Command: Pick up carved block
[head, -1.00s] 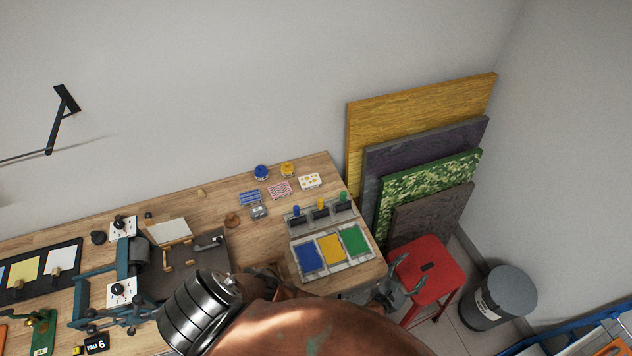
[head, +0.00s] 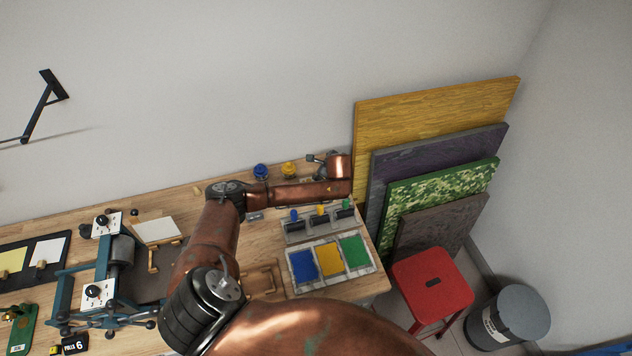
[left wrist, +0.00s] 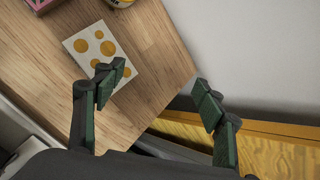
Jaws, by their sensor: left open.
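A flat pale block with yellow round spots (left wrist: 103,50) lies on the wooden bench in the left wrist view. It is a flat, carved-looking block. A corner of a pink patterned block (left wrist: 40,5) shows at the top left. My left gripper (left wrist: 160,85) is open and empty. In the head view the gripper (head: 317,160) is at the bench's back right. My right gripper is not in view.
A blue pot (head: 260,171) and a yellow pot (head: 289,169) stand near the gripper. An ink tray (head: 329,262) with blue, yellow and green lies at the bench's right end. Coloured panels (head: 435,118) lean on the wall. A red stool (head: 433,277) stands right of the bench.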

